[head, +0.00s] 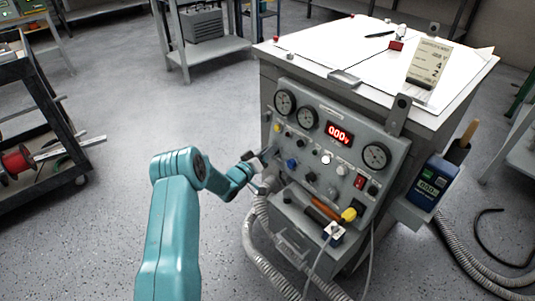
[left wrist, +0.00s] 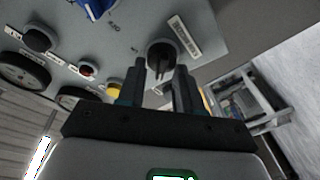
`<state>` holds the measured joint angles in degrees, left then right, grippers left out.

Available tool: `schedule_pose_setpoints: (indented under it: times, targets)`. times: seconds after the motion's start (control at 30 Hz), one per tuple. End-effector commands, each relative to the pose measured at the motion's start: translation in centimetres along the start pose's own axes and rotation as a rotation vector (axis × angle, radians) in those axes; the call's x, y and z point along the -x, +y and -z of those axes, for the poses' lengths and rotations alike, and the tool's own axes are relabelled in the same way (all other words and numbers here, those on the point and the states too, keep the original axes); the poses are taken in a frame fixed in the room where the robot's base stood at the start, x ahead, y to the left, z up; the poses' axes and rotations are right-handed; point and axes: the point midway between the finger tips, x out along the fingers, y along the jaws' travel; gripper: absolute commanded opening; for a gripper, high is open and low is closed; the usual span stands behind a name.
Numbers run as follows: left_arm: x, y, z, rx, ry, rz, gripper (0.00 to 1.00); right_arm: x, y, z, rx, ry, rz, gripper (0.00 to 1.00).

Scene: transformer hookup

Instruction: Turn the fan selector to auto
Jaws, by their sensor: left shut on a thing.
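The grey control panel (head: 322,165) is on the front of the bench. My left gripper (head: 258,160) reaches the panel's left edge from the left. In the left wrist view its two dark fingers (left wrist: 160,80) are shut on a black knob (left wrist: 160,54), one finger on each side. A narrow pointer ridge shows on the knob. A label plate (left wrist: 184,37) sits beside it, and its text is too blurred to read, so I cannot confirm that this is the fan selector. In the head view the gripper hides this knob. My right gripper is not in view.
A blue knob (left wrist: 92,6) and a yellow button (left wrist: 115,90) are near the held knob. The panel also has dials and a red display (head: 340,132). Grey hoses (head: 262,245) hang below. A black cart (head: 35,130) stands at far left; floor between is clear.

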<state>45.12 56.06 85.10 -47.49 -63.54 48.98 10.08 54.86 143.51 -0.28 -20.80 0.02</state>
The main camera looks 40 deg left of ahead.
Motion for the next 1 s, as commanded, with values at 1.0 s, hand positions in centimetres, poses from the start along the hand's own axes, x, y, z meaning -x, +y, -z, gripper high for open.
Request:
schedule_pose_setpoints:
  times: [1.0]
  targets:
    - [0.0, 0.2, -0.2, -0.67, 0.001, -0.163, 0.04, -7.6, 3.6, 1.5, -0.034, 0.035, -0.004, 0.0]
